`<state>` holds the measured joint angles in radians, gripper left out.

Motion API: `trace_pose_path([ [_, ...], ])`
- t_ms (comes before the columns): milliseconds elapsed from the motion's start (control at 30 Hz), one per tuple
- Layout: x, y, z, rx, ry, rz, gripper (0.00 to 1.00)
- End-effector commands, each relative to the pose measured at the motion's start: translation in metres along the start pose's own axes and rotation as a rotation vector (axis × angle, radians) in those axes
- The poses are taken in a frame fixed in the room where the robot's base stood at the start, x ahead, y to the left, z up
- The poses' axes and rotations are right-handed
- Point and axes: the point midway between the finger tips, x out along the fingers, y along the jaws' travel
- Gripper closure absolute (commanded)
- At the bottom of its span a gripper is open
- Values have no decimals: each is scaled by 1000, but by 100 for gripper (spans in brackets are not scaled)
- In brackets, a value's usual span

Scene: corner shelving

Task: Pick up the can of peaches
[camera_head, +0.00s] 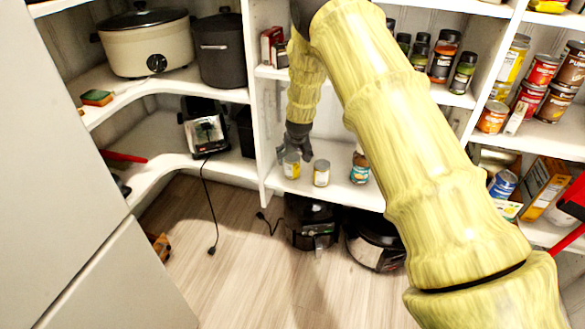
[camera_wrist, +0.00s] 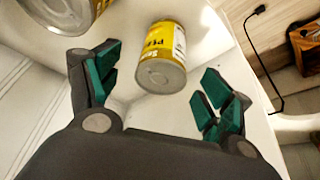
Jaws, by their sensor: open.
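A small can with a yellow label and bare metal end (camera_wrist: 163,62), partly lettered "PE", lies between the fingers in the wrist view; I take it as the can of peaches. In the head view this can (camera_head: 291,167) stands on the low middle shelf, at its left end. My gripper (camera_head: 296,148) is right above it, pointing down; in the wrist view its green-padded fingers (camera_wrist: 160,78) are open, one on each side of the can, with gaps. The label's full text is not readable.
A similar can (camera_head: 321,173) stands just right, and a jar (camera_head: 360,168) beyond it. The larger can (camera_wrist: 62,14) shows at the wrist view's upper left. The shelf's left upright (camera_head: 262,160) is close to my gripper. Appliances (camera_head: 310,222) sit on the floor below.

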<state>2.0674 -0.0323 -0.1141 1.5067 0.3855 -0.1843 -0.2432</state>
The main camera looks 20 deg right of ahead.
Motion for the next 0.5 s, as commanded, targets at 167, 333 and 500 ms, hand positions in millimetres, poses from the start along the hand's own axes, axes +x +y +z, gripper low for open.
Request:
trace_pose_path([
  [167, 26, -4, -1, -2, -3, 0, 20],
  [333, 40, -3, -2, -1, -2, 0, 20],
  [500, 43, -4, -3, -1, -1, 0, 20],
])
